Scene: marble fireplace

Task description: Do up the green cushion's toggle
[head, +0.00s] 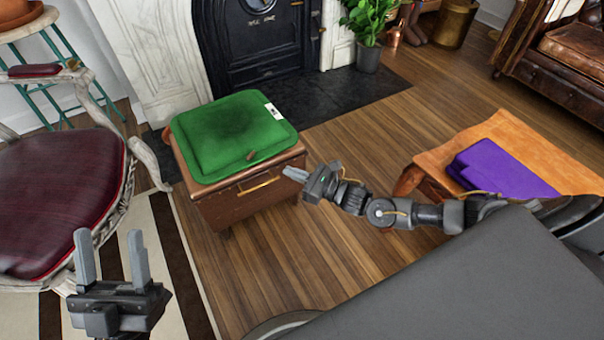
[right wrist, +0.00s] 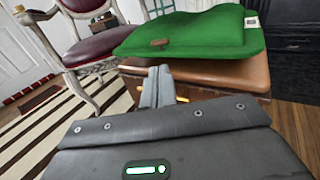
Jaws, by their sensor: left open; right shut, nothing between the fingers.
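The green cushion (head: 235,133) lies flat on a brown wooden cabinet (head: 250,197). Its small brown toggle (head: 251,155) sits on the near edge, and a white tag is at its far right corner. In the right wrist view the cushion (right wrist: 200,30) and toggle (right wrist: 159,43) show just beyond my fingers. I cannot tell whether the toggle is through a loop. My right gripper (head: 290,172) is shut and empty, beside the cabinet's right front, apart from the toggle; its fingers (right wrist: 157,85) point toward the cabinet. My left gripper (head: 111,255) is open and empty over the striped rug.
A dark red chair (head: 60,195) stands left of the cabinet. A purple folded cloth (head: 505,170) lies on an orange-covered table (head: 560,160) at the right. A black fireplace (head: 262,40) is behind. Wooden floor (head: 280,265) is clear in front of the cabinet.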

